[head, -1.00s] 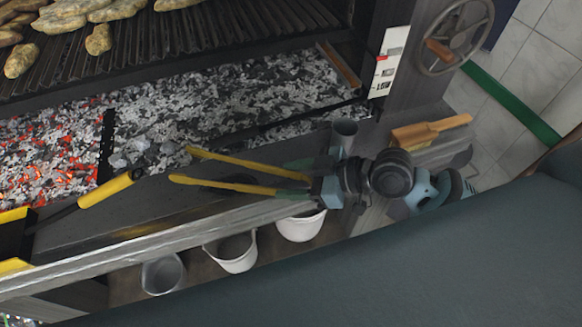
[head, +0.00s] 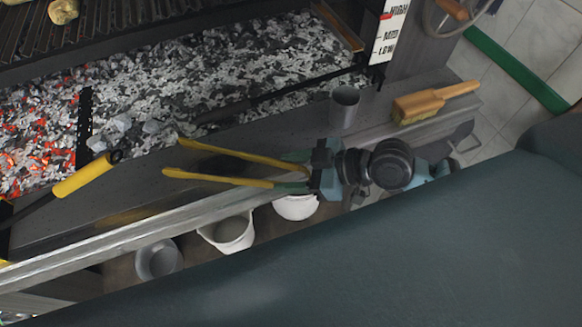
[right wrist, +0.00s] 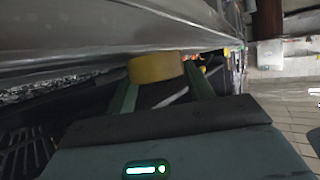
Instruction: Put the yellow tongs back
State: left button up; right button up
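The yellow tongs (head: 222,182) extend leftward from my right gripper (head: 292,172) in the head view. Their two arms spread apart toward the left. They appear above the front ledge of the grill, with the tips near the ember bed; the exact height is unclear. In the right wrist view, a yellow part of the tongs (right wrist: 155,68) sits between the two green fingers of the right gripper (right wrist: 162,92), which appear closed against it. My left gripper is not in view.
A yellow-handled tool (head: 83,177) lies at the left. Two white buckets (head: 230,234) and a grey one (head: 158,260) are below the front edge. Embers (head: 230,75) lie behind.

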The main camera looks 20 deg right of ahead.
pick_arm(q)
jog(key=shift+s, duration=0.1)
pick_arm(e)
jog(key=shift+c, duration=0.4)
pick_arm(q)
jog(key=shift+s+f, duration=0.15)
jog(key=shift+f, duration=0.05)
pick_arm(e)
jog(key=o, duration=0.7)
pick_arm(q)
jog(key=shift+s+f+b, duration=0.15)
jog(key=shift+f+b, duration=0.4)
pick_arm(e)
jog(key=v, duration=0.7)
jog(key=shift+s+d+r, duration=0.2)
jog(key=shift+s+d, duration=0.05)
